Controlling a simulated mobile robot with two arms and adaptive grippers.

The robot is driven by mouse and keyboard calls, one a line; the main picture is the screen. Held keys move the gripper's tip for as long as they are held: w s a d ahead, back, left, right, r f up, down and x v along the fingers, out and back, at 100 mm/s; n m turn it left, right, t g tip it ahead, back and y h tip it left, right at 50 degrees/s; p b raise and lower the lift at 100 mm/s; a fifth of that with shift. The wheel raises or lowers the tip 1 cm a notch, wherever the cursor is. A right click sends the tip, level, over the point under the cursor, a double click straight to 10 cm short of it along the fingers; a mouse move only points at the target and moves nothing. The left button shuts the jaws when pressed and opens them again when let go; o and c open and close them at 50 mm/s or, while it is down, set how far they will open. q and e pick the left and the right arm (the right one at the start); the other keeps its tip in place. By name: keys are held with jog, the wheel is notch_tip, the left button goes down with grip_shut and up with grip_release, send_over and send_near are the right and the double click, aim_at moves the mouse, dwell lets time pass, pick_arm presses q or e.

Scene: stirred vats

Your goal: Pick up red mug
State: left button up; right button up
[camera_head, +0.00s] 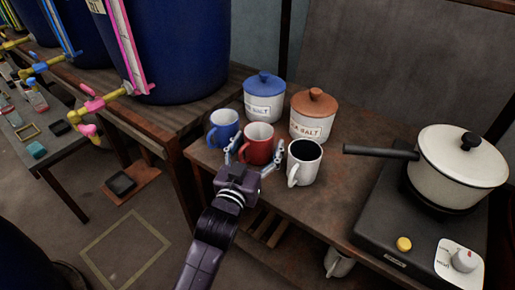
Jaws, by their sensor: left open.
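The red mug (259,148) stands upright on the brown table, between a blue mug (223,127) on its left and a white mug (306,160) with dark contents on its right. My left gripper (256,156) is open at the near side of the red mug. One finger is by the blue mug side, the other between the red and white mugs. Whether the fingers touch the red mug I cannot tell. My right gripper is not in view.
A blue-lidded jar (265,97) and an orange-lidded salt jar (313,115) stand behind the mugs. A pot (457,170) on a hot plate (386,222) is at the right, its handle reaching toward the mugs. A large blue vat (185,50) stands at the left.

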pick_arm(q)
jog(key=c, duration=1.4)
jog(key=shift+o, duration=0.2)
